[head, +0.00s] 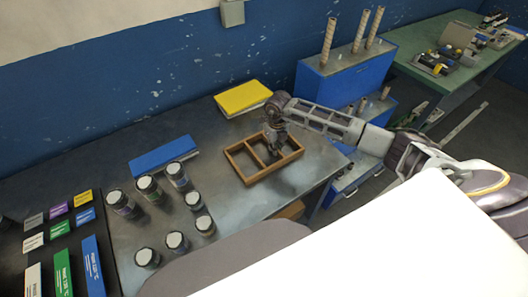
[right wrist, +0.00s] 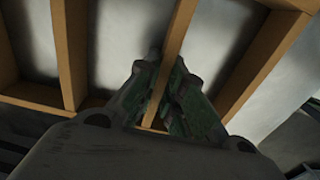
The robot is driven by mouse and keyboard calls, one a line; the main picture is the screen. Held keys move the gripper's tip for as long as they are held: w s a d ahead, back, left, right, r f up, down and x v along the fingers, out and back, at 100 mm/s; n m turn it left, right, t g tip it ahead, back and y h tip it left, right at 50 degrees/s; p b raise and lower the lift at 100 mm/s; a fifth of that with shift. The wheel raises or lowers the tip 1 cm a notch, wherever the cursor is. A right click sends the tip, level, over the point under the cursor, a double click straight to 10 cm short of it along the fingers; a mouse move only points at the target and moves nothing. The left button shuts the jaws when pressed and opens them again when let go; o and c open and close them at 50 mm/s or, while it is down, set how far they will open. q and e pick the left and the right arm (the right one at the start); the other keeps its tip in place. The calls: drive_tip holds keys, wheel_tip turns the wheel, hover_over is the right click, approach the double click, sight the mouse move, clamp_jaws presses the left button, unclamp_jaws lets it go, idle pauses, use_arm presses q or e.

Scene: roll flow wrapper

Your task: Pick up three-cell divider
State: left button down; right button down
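The three-cell divider (head: 240,167) is a brown wooden frame with inner slats, lying on the dark worktable in the head view. My right gripper (head: 275,153) points down into it from above, at its inner part. In the right wrist view, a wooden slat of the divider (right wrist: 183,30) runs between the two fingers of the right gripper (right wrist: 168,78). The green pads lie close against both sides of the slat, and the fingers look closed on it. The divider looks flat on the table, with no clear gap beneath it. My left gripper is not in view.
A yellow box (head: 243,97) lies behind the divider, and a blue box (head: 163,155) lies to its left. Several dark jars with white lids (head: 178,174) stand left of it. Coloured cartons (head: 62,270) fill the far left. A blue cabinet (head: 345,82) stands back right.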

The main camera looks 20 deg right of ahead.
drive_tip(key=shift+r, duration=0.1)
idle(0.3)
wheel_tip(320, 180, up, 8)
drive_tip(key=shift+r+b, duration=0.25)
drive_tip(key=shift+b, duration=0.3)
drive_tip(key=shift+r, duration=0.35)
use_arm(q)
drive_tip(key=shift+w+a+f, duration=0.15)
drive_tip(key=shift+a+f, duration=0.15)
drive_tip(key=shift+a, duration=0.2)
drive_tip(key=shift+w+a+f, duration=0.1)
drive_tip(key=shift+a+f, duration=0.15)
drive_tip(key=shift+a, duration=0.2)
use_arm(e)
drive_tip(key=shift+r, duration=0.3)
